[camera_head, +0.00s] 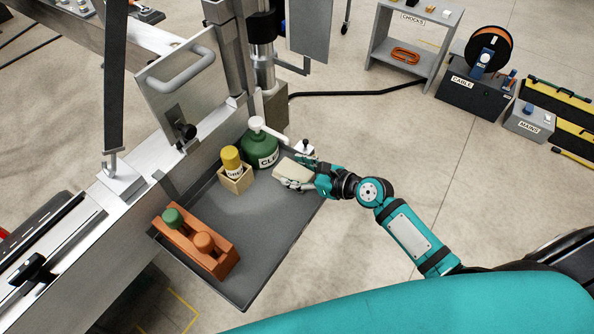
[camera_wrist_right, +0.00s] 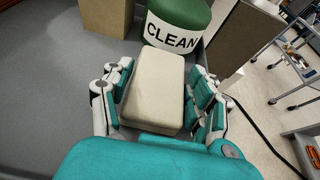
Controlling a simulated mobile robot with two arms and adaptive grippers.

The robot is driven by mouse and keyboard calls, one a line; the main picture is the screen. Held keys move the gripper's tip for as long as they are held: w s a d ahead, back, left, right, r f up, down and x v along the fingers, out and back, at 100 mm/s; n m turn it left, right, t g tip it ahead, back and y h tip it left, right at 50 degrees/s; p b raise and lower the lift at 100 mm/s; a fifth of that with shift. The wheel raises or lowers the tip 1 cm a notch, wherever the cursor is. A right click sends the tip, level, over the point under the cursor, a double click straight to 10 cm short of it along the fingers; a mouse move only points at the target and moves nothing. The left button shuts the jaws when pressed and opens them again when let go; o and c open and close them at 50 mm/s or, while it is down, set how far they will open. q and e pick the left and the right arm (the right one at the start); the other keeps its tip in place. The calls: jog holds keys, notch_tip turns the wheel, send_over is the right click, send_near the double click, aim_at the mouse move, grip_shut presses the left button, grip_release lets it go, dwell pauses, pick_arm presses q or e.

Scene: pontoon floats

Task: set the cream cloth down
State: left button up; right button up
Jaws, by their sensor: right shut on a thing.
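The cream cloth (camera_head: 291,173) is a thick folded pad at the far right part of the grey tray (camera_head: 262,240). My right gripper (camera_head: 309,172) is shut on it. In the right wrist view the cream cloth (camera_wrist_right: 155,92) lies between the two fingers of my right gripper (camera_wrist_right: 160,100), close to the tray floor. I cannot tell whether the cloth touches the floor. A green bottle (camera_head: 262,147) labelled CLEAN stands just behind the cloth; it also shows in the right wrist view (camera_wrist_right: 178,16). My left gripper is not in view.
A yellow-topped container (camera_head: 231,160) sits in a wooden box (camera_head: 236,182) left of the bottle. An orange-brown rack (camera_head: 190,245) with green and brown knobs stands at the tray's left. The tray's middle and front are clear.

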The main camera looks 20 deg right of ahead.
jog(key=o, duration=1.2)
jog(key=shift+f, duration=0.1)
jog(key=shift+c, duration=0.2)
jog(key=shift+s+r, duration=0.1)
jog(key=shift+r, duration=0.1)
jog(key=b+v, duration=0.1)
jog(key=v, duration=1)
jog(key=shift+s+d+b, duration=0.3)
